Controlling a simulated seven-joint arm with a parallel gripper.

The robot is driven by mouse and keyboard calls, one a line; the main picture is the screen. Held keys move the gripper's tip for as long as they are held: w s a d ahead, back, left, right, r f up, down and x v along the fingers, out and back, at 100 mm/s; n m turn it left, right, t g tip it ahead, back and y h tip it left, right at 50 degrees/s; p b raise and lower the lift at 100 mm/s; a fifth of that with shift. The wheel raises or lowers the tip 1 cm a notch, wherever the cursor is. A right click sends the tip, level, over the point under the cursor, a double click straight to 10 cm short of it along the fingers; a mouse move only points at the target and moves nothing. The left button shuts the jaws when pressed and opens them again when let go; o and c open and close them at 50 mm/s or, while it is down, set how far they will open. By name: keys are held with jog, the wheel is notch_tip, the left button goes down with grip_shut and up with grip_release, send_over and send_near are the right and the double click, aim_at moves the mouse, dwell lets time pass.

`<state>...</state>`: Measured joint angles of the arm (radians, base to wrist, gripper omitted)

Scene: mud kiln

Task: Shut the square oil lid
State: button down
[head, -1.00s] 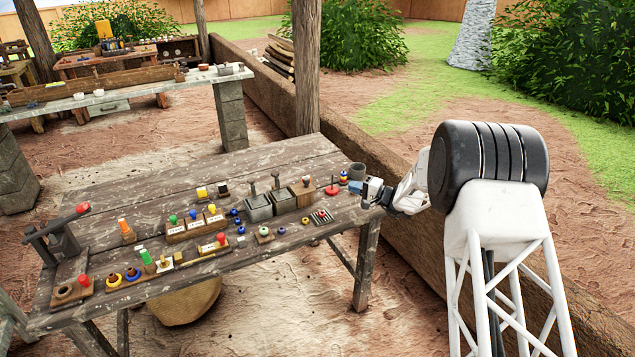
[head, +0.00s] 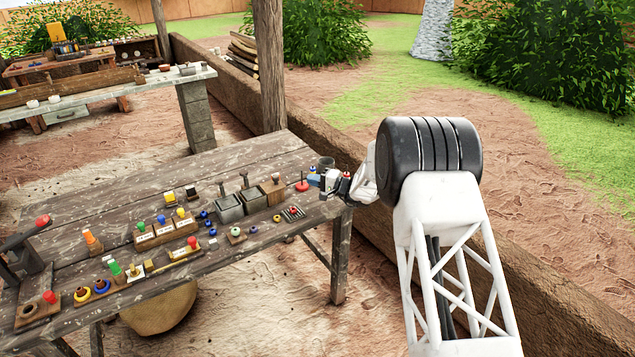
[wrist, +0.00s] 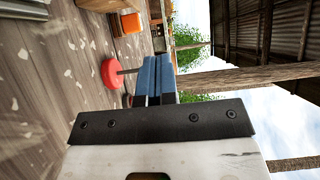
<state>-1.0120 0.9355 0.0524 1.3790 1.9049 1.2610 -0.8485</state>
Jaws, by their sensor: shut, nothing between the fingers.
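Two grey square bins stand side by side near the back right of the work table in the head view: a left bin (head: 229,210) and a right bin (head: 254,202). Each has an upright dark handle. I cannot tell which part is the square oil lid or how far open it is. My gripper (head: 313,180) is at the table's right end, right of both bins and apart from them. In the wrist view its blue fingers (wrist: 154,62) are together and empty, beside a red disc (wrist: 110,72) with a thin rod.
The red disc (head: 302,186) lies close to my fingertips. A wooden block (head: 272,192) stands between it and the bins. A dark round pot (head: 325,164) is behind my gripper. Small coloured parts crowd the table's left and front. The back boards are clear.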

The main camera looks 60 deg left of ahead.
aim_at(265, 194)
jog(key=x, duration=0.6)
jog(key=shift+s+a, duration=0.1)
jog(key=shift+a, duration=0.1)
jog(key=shift+s+a, duration=0.25)
jog(key=shift+s, duration=0.85)
jog(key=shift+s+a, duration=0.2)
jog(key=shift+s, duration=0.7)
jog(key=shift+s, duration=0.1)
jog(key=shift+s, duration=0.25)
jog(key=s, duration=0.8)
jog(key=shift+s, duration=0.15)
jog(key=shift+s, duration=0.1)
